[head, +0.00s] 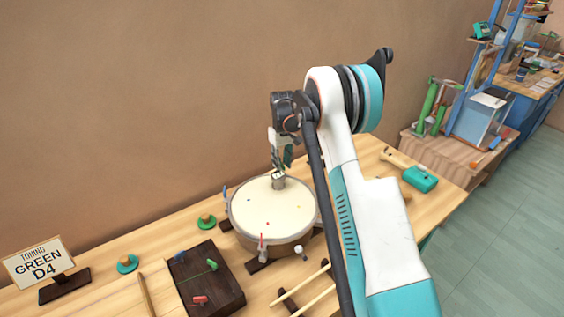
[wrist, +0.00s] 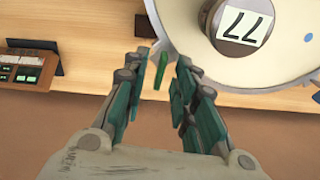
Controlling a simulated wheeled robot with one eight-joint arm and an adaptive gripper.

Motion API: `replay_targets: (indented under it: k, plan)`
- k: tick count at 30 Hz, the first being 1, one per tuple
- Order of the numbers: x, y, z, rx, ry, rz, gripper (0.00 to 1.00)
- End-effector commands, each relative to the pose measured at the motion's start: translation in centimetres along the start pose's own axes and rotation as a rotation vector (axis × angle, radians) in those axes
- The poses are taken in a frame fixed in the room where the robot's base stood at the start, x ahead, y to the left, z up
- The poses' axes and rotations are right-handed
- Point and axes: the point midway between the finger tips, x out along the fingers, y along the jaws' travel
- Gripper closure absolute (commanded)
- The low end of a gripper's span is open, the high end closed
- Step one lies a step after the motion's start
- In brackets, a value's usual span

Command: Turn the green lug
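The green lug (wrist: 161,72) is a small upright-looking green bar at the edge of the round pale drum (wrist: 283,72) in the wrist view. My gripper (wrist: 163,64) is open, with one finger on each side of the lug and a visible gap to both. In the head view my gripper (head: 281,158) points down at the far rim of the drum (head: 247,209); the lug there is hard to tell from the teal fingers. A blue lug (head: 225,192) and a red lug (head: 262,245) stand on the drum's rim.
A small cylinder (head: 279,181) stands on the drumhead near my gripper. A dark board (head: 212,283) with green and red handles lies in front. A sign (head: 40,264) reads "TUNING GREEN D4". The wall is close behind.

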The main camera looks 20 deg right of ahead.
Motion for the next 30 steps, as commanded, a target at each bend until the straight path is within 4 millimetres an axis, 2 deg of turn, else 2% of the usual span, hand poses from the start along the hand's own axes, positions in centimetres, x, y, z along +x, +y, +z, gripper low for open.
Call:
replay_targets:
  k: [5,8,21,24,30]
  plan:
    - [-0.2,0.0,0.0,0.0,0.0,0.0,0.74]
    - [-1.1,0.0,0.0,0.0,0.0,0.0,0.74]
    - [-9.3,0.0,0.0,0.0,0.0,0.0,0.74]
    - [-10.6,0.0,0.0,0.0,0.0,0.0,0.74]
    - [-11.9,0.0,0.0,0.0,0.0,0.0,0.74]
